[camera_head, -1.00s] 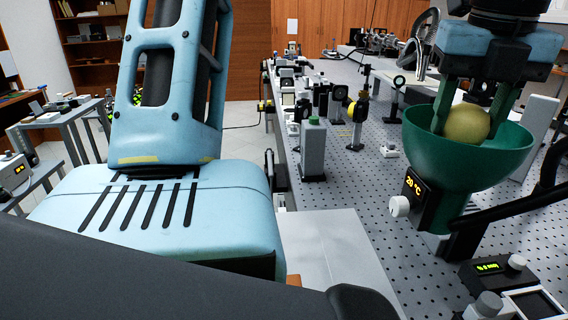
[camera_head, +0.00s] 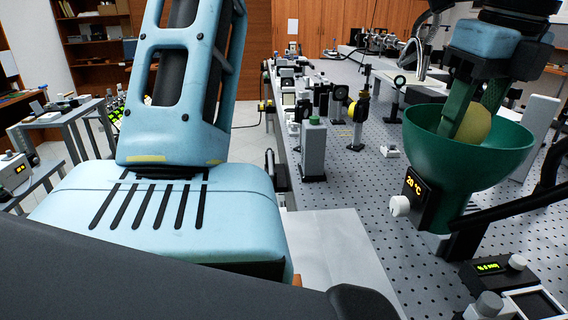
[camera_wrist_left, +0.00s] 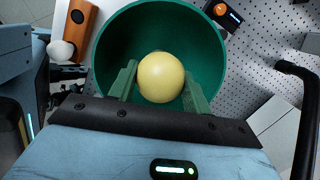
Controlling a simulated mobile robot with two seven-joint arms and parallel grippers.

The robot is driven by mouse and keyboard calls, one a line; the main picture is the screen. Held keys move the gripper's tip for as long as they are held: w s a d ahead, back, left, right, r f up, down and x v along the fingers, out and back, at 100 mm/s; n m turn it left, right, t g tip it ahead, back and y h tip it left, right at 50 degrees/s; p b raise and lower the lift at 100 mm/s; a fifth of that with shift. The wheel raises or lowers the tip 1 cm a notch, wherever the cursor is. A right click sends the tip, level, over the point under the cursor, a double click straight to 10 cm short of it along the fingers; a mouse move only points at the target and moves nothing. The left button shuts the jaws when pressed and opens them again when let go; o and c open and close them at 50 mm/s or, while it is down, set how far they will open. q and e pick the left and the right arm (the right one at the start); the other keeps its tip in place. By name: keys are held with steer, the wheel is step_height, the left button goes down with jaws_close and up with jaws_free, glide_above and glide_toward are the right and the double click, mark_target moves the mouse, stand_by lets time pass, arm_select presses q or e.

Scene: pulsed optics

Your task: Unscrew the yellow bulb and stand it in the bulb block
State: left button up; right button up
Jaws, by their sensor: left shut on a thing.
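The yellow bulb (camera_head: 473,124) sits inside the green bowl-shaped shade (camera_head: 425,150). It also shows in the left wrist view (camera_wrist_left: 161,77), round, with the shade's rim (camera_wrist_left: 103,48) around it. My left gripper (camera_head: 470,122) reaches down into the shade from above and is shut on the bulb, one green finger on each side. The bulb's lower end and its socket are hidden. In the left wrist view, an orange-brown block (camera_wrist_left: 82,20) with a dark round hole, possibly the bulb block, lies left of the shade. My right gripper is not in view.
A box with a "20 °C" display (camera_head: 418,188) and white knob is on the shade's front. A black arm (camera_head: 510,207) runs right from the lamp. A white bulb-like ball (camera_wrist_left: 61,50) is beside the orange-brown block. Optics posts (camera_head: 313,145) stand on the perforated table (camera_head: 365,185).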

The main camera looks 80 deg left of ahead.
arm_select(q)
steer(key=shift+f, duration=0.25)
steer(key=shift+n, duration=0.3)
steer(key=n, duration=0.4)
steer(key=shift+n+g, duration=0.4)
steer(key=o, duration=1.5)
steer(key=shift+w+a, duration=0.1)
steer(key=shift+w, duration=0.05)
steer(key=shift+c, duration=0.2)
steer(key=shift+r, duration=0.15)
